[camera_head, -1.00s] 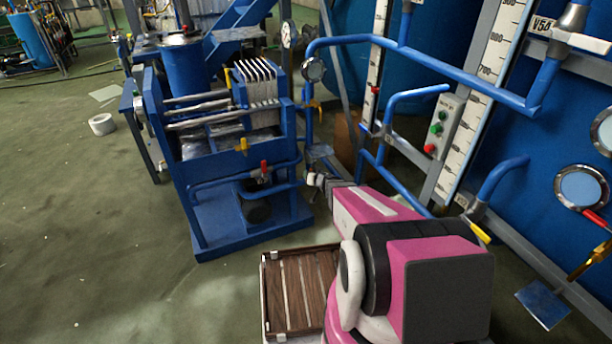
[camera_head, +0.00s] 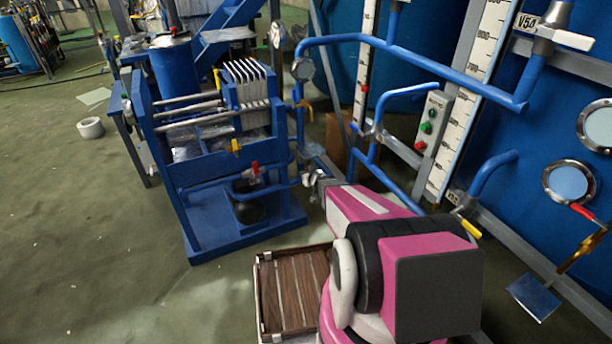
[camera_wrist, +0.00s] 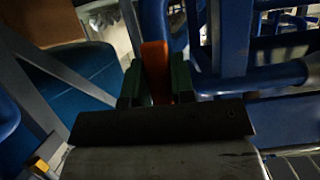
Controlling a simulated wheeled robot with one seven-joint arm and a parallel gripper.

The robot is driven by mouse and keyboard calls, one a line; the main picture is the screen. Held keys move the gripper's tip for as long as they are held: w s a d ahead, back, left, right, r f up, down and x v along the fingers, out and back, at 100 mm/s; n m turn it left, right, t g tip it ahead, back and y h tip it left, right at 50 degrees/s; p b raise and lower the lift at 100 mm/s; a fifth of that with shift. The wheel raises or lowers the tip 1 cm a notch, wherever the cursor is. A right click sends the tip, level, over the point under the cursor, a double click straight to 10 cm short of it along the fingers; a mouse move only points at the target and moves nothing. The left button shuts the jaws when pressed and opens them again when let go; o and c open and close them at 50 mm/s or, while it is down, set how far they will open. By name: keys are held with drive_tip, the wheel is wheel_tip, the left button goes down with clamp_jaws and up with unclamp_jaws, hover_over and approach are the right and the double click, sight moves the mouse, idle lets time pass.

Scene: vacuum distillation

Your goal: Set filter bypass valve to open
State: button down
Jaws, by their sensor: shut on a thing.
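In the wrist view, an orange valve handle (camera_wrist: 155,58) stands between the two green fingers of my gripper (camera_wrist: 157,82). The fingers are shut on it, one on each side. Blue pipe lies close to the right of the handle. In the head view, my pink and black arm reaches toward the pipes beside the filter press, and its grey end (camera_head: 317,178) is small there; the fingers and their hold cannot be made out. An orange handle (camera_head: 305,104) sits on the upright pipe just above. I cannot tell how far the held handle is turned.
The blue filter press (camera_head: 225,190) stands left of my arm, with yellow (camera_head: 235,146) and red (camera_head: 255,168) handles. Blue pipes, a button box (camera_head: 432,122) and a large blue tank (camera_head: 560,130) crowd the right. The floor at left is mostly clear.

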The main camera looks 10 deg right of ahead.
drive_tip(key=c, duration=1)
unclamp_jaws()
drive_tip(key=shift+o, duration=0.2)
drive_tip(key=shift+s, duration=0.1)
drive_tip(key=v, duration=1)
drive_tip(key=shift+s, duration=0.3)
drive_tip(key=shift+d, duration=0.1)
drive_tip(key=s+a+r+n+g+y, duration=0.2)
drive_tip(key=s+a+r+g+y, duration=0.2)
drive_tip(key=s+a+r+g, duration=0.45)
drive_tip(key=s+d+r+m+g+h, duration=0.3)
drive_tip(key=s+d+m+g+h, duration=0.1)
drive_tip(key=s+h, duration=0.3)
drive_tip(key=shift+s+d+m+h, duration=0.2)
drive_tip(key=shift+s+m+h, duration=0.1)
drive_tip(key=shift+s+m, duration=0.15)
